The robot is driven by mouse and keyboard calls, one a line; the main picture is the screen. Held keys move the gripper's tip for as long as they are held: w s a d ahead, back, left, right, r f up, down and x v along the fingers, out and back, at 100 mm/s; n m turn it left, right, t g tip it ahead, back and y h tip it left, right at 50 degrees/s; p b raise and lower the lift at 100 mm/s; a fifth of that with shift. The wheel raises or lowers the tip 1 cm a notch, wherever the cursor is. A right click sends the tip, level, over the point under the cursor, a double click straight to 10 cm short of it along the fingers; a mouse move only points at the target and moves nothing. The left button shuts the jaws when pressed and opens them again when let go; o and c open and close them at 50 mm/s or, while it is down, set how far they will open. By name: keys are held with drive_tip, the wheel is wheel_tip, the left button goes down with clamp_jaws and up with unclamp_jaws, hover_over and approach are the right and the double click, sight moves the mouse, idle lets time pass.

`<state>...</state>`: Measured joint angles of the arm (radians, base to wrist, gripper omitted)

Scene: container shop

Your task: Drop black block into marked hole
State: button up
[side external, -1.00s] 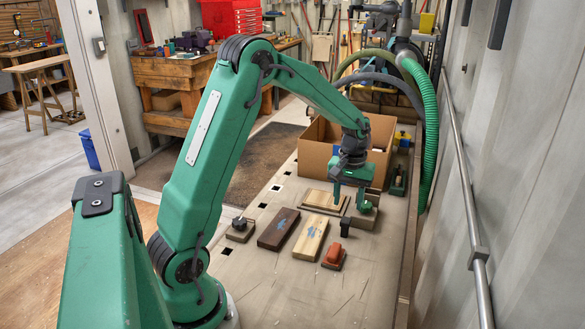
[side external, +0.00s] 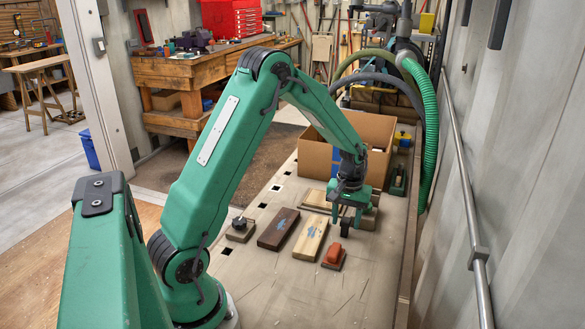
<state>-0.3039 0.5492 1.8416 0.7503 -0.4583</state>
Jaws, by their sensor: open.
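The black block (side external: 345,229) stands upright on the worktable, small and partly hidden by my gripper. My gripper (side external: 346,220) is open and low over it, with one finger on each side of the block. I cannot tell whether either finger touches it. A row of dark square holes runs along the table's left edge. One hole (side external: 276,188) has a white border, which sets it apart as the marked hole. It is clear, to the left of and farther back than my gripper.
A pale wood block (side external: 310,239), a dark brown block (side external: 278,229), an orange-topped tool (side external: 333,257) and a knobbed block (side external: 240,230) lie nearby. Stacked boards (side external: 314,199) lie behind, before a cardboard box (side external: 318,157). The front of the worktable (side external: 320,300) is clear.

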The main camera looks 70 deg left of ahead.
sight(346, 219)
drive_tip(key=c, duration=0.9)
drive_tip(key=shift+r, duration=0.15)
drive_tip(key=shift+r, duration=2.35)
drive_tip(key=shift+a, duration=0.1)
drive_tip(key=s+a, duration=0.2)
drive_tip(key=a, duration=0.8)
drive_tip(key=s+a+r, duration=0.1)
drive_tip(key=s+a, duration=0.2)
drive_tip(key=a, duration=0.7)
drive_tip(key=s+a+r, duration=0.1)
drive_tip(key=s+a, duration=0.2)
drive_tip(key=a, duration=0.7)
drive_tip(key=shift+s+a, duration=0.2)
drive_tip(key=shift+s, duration=0.05)
